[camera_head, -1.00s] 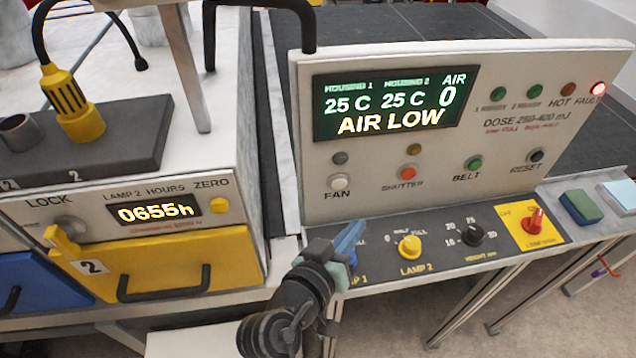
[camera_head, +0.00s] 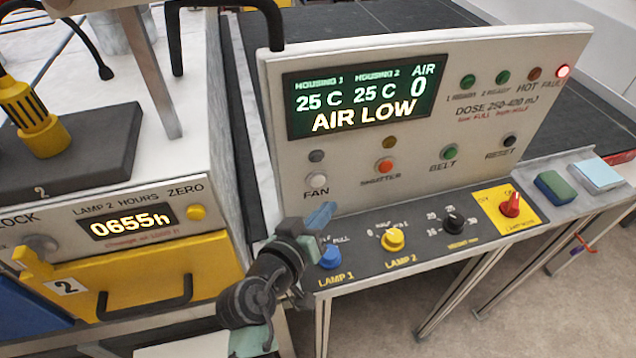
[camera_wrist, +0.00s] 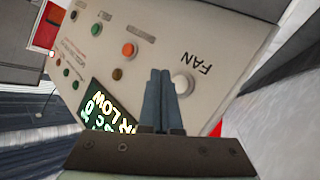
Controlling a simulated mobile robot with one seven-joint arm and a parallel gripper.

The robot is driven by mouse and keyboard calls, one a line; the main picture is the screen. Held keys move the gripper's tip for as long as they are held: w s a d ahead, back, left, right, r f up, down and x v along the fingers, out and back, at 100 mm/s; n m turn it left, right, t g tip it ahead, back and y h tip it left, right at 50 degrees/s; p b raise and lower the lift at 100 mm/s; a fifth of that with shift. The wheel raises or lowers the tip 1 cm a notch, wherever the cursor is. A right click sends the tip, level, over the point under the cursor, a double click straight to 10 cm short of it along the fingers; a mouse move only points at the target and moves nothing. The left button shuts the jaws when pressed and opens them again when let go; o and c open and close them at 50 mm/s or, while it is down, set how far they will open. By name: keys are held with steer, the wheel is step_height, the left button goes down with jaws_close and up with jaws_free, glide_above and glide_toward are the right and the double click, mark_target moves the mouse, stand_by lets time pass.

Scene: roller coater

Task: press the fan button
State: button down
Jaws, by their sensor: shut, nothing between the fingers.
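The fan button (camera_head: 316,180) is a round white push button above the label FAN on the upright cream panel (camera_head: 450,110). A dark round lamp sits just above it. In the wrist view the white button (camera_wrist: 183,83) is just right of my fingertips, with the FAN label beside it. My gripper (camera_head: 322,213) is shut and empty, its blue fingers below and slightly right of the button in the head view. In the wrist view the fingers (camera_wrist: 159,76) point toward the panel. A gap to the panel cannot be judged exactly.
The display (camera_head: 362,100) reads AIR LOW with air 0, and the red fault lamp (camera_head: 563,71) glows. The blue lamp 1 knob (camera_head: 329,257) is close beside my gripper. The yellow lamp 2 knob (camera_head: 393,240) and red lamp main switch (camera_head: 511,205) are further right.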

mark_target(325, 182)
steer(key=shift+w+a+b, duration=0.3)
steer(key=shift+w+b, duration=0.1)
steer(key=shift+w, duration=0.45)
steer(key=shift+w+a+b, duration=0.25)
steer(key=shift+w+b, duration=0.1)
steer(key=shift+w, duration=0.45)
steer(key=shift+w, duration=0.15)
stand_by(0.7)
steer(key=shift+w+a+b, duration=0.1)
steer(key=shift+w+b, duration=0.15)
steer(key=shift+b, duration=0.1)
steer(key=shift+w+a+b, duration=0.15)
steer(key=shift+w+b, duration=0.15)
steer(key=shift+w, duration=0.1)
stand_by(0.6)
steer(key=shift+s, duration=0.1)
steer(key=shift+s+d, duration=0.25)
steer(key=shift+s, duration=0.45)
steer(key=shift+s, duration=0.1)
